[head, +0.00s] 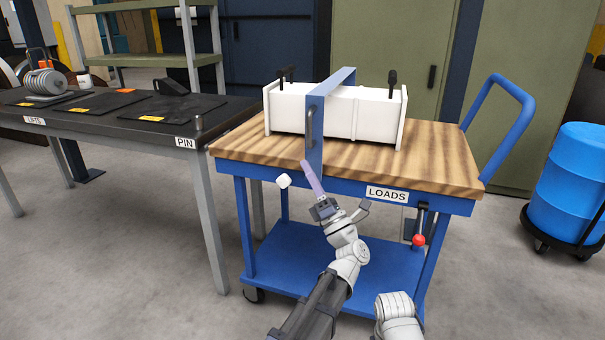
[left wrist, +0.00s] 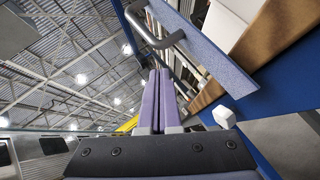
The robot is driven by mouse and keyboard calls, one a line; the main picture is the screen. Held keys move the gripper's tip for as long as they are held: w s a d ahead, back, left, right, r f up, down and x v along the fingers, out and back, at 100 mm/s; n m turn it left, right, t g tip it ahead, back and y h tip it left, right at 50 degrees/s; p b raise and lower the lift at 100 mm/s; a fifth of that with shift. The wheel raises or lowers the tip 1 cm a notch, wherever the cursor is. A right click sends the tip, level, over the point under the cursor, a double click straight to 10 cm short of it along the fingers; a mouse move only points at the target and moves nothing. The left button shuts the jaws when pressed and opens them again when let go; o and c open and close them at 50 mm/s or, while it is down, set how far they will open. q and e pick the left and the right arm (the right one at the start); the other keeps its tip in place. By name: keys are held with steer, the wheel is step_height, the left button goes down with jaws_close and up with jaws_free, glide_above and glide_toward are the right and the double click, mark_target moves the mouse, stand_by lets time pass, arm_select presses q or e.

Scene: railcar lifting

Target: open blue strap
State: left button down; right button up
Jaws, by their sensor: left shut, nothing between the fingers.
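The blue strap (head: 316,142) is a flat rigid-looking band that passes over a long white box (head: 375,114) and hangs down its front. A grey bar handle (head: 311,126) is on the strap's front; the strap (left wrist: 212,48) and its handle (left wrist: 158,38) also show large in the left wrist view. My left gripper (head: 307,167) has purple fingers, shut and empty, pointing up at the strap's lower front, below the handle. In the left wrist view its fingers (left wrist: 158,75) lie together beside the strap, below the handle. Whether they touch the strap, I cannot tell. My right gripper is out of view.
The box rests on a wooden-topped blue cart (head: 450,165) labelled LOADS. A small white block (head: 283,180) is close left of my left gripper. A red-knobbed lever (head: 418,239) hangs at the cart's front right. A dark bench (head: 60,122) stands left, a blue drum (head: 570,180) right.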

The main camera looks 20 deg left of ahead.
arm_select(q)
steer(key=shift+w+d+r+p, duration=0.1)
steer(key=shift+w+r+p, duration=0.25)
steer(key=shift+r, duration=0.2)
steer(key=shift+w+d+r+p, duration=0.1)
steer(key=shift+w+r+p, duration=0.2)
steer(key=shift+r, duration=0.2)
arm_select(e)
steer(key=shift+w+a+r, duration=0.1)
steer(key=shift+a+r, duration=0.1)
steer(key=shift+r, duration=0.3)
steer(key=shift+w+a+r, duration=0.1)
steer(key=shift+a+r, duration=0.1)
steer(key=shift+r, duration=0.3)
